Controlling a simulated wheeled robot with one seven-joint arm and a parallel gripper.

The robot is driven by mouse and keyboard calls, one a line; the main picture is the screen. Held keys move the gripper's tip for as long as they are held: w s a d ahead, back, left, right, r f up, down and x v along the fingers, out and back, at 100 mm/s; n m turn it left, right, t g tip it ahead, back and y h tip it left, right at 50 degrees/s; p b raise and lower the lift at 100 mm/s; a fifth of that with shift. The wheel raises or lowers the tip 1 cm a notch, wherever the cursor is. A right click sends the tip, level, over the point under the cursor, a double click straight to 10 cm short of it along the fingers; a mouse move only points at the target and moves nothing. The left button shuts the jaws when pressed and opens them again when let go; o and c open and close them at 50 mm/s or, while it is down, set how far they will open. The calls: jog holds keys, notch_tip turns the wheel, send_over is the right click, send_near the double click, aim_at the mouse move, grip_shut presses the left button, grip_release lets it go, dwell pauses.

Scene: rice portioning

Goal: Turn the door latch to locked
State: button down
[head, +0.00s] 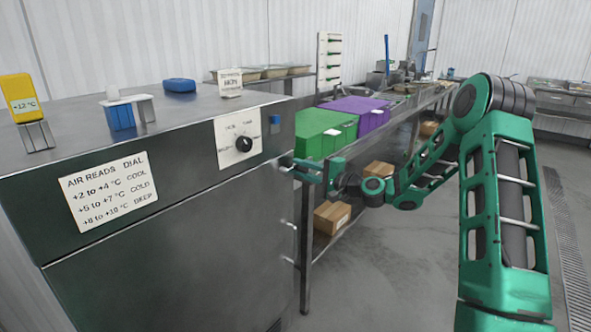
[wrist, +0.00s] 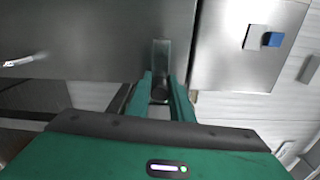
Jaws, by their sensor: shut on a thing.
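The steel cabinet (head: 170,250) fills the left of the head view, with its door below the control panel. My gripper (head: 292,167) is at the cabinet's right front edge, just below the panel. In the wrist view my gripper (wrist: 162,88) has its two green fingers closed on a small grey metal bar, the door latch (wrist: 160,56).
A black dial (head: 243,143) and a small blue block (head: 274,122) sit on the cabinet front. A yellow thermometer (head: 20,100) stands on top. Beyond are a green bin (head: 318,135), a purple bin (head: 362,112) and a cardboard box (head: 332,217). The floor at right is clear.

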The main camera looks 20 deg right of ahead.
jog(key=shift+m, duration=0.6)
jog(key=c, duration=1.6)
grip_release()
jog(key=shift+w+d, duration=0.1)
jog(key=shift+f, duration=0.1)
jog(key=v, duration=1)
jog(key=shift+s+d, duration=0.2)
jog(key=shift+s, duration=0.15)
